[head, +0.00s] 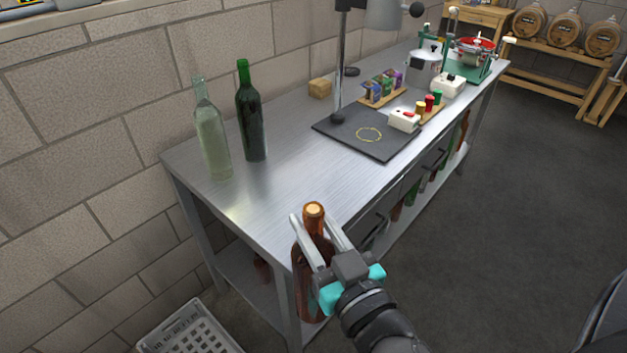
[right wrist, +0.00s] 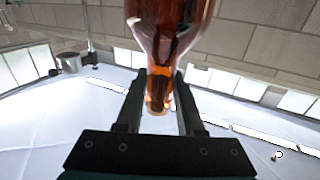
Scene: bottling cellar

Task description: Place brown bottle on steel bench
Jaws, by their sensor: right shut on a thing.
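The brown bottle (head: 312,256) is held upright by my right gripper (head: 318,235), whose fingers close around its neck. The bottle is in front of the near corner of the steel bench (head: 262,190), with its body below the level of the bench top. In the right wrist view the brown bottle (right wrist: 168,30) shows its shoulder and neck, with the neck between the two fingers of my right gripper (right wrist: 160,88). My left gripper is in neither view.
A clear bottle (head: 212,135) and a green bottle (head: 251,115) stand at the bench's left end. A dark mat (head: 350,138) with a lamp stand lies farther along. The near bench top is clear. A grey crate (head: 190,330) sits on the floor below.

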